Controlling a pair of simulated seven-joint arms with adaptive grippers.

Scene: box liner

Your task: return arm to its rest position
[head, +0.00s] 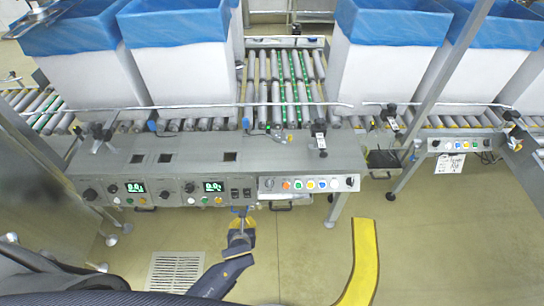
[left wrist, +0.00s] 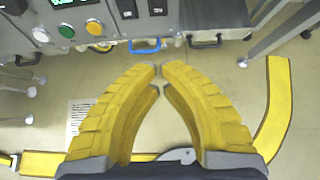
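My left gripper (head: 240,226) shows in the head view just below the front of the control panel, with its arm coming up from the bottom. In the left wrist view its yellow ribbed fingers (left wrist: 157,78) lean in until their tips almost meet, with nothing seen held between them. The fingertips show just below a blue handle (left wrist: 145,46) under the panel; whether they touch it cannot be told. My right gripper is not in view.
The grey control panel (head: 160,172) with displays and buttons runs across the front of the roller conveyor (head: 290,90). White boxes with blue liners (head: 180,25) stand on the conveyor. Yellow floor tape (head: 364,262) curves at the right. The floor between is mostly clear.

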